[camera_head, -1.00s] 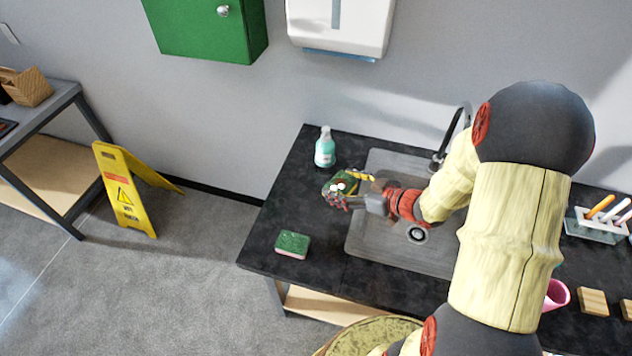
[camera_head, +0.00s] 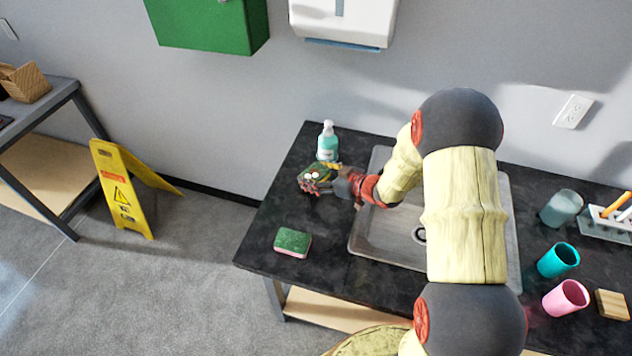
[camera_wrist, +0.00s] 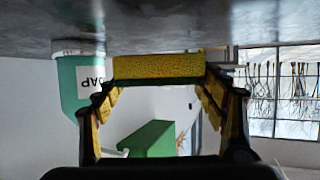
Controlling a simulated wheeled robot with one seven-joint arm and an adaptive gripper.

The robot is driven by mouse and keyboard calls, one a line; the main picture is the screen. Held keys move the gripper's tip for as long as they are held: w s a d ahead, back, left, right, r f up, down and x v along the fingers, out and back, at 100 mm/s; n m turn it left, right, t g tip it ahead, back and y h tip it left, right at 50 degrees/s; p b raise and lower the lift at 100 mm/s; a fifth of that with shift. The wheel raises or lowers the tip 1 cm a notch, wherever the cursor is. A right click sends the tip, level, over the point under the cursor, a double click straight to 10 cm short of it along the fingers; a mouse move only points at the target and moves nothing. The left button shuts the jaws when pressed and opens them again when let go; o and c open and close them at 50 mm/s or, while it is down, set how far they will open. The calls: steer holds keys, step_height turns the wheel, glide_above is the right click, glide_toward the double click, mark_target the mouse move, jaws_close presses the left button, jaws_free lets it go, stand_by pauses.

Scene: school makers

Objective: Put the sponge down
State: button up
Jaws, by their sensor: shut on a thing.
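My gripper (camera_head: 318,181) is shut on a sponge (camera_head: 313,170), green on top in the head view, over the counter's left back part. In the wrist view the held sponge (camera_wrist: 158,67) shows as a yellow bar between the fingertips, close to the dark counter surface. I cannot tell whether it touches. A second sponge (camera_head: 293,242), green over pink, lies flat near the counter's front left edge, apart from my gripper.
A soap bottle (camera_head: 328,142) stands just behind the held sponge; it appears upside down in the wrist view (camera_wrist: 80,82). The sink (camera_head: 372,236) lies right of my gripper. Cups (camera_head: 558,260) stand farther right. The black counter (camera_head: 262,250) is bare around the second sponge.

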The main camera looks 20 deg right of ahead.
step_height(320, 180, down, 3)
steer(key=shift+f+b, duration=0.1)
steer(key=shift+b, duration=0.6)
steer(key=o, duration=0.9)
